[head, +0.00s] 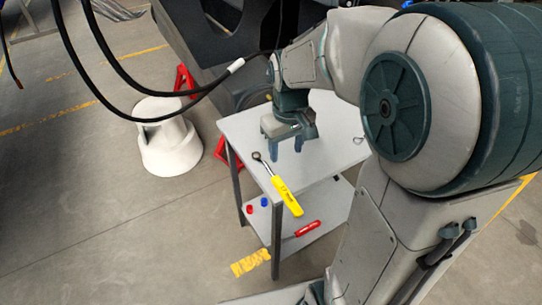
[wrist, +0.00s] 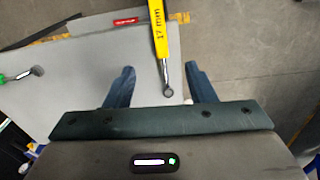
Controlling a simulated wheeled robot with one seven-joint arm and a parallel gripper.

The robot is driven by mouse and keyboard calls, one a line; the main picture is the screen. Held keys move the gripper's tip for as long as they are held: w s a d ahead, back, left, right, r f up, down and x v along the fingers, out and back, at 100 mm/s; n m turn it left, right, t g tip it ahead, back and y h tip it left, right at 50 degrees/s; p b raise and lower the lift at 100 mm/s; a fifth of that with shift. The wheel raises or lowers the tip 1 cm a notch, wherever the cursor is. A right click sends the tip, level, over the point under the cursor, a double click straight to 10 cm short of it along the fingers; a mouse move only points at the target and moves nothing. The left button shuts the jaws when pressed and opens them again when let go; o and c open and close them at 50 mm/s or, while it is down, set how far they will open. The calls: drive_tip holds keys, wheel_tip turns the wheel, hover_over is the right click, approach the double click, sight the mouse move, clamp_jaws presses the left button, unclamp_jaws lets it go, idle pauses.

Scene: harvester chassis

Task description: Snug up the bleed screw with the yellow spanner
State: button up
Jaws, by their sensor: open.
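The yellow spanner (head: 285,193) lies on the top of the small grey table (head: 240,127), its ring end on the table and its handle reaching over the front edge. The spanner is not gripped. I cannot make out the bleed screw in either view.
A green-handled tool (wrist: 15,77) lies on the tabletop. A white stool (head: 166,140) stands left. Black hoses (head: 130,80) hang at upper left.

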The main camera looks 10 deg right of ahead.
drive_tip(key=w+f, duration=0.2)
drive_tip(key=b, duration=0.1)
hover_over(282, 187)
drive_tip(key=shift+n, duration=0.3)
drive_tip(key=f, duration=0.5)
drive_tip(key=w+f, duration=0.1)
drive_tip(key=f, duration=0.2)
drive_tip(key=shift+d+f, duration=0.1)
drive_tip(key=shift+f, duration=0.1)
drive_tip(key=f, duration=0.2)
drive_tip(key=s+f, duration=0.1)
drive_tip(key=f, duration=0.1)
drive_tip(key=shift+f, duration=0.75)
clamp_jaws()
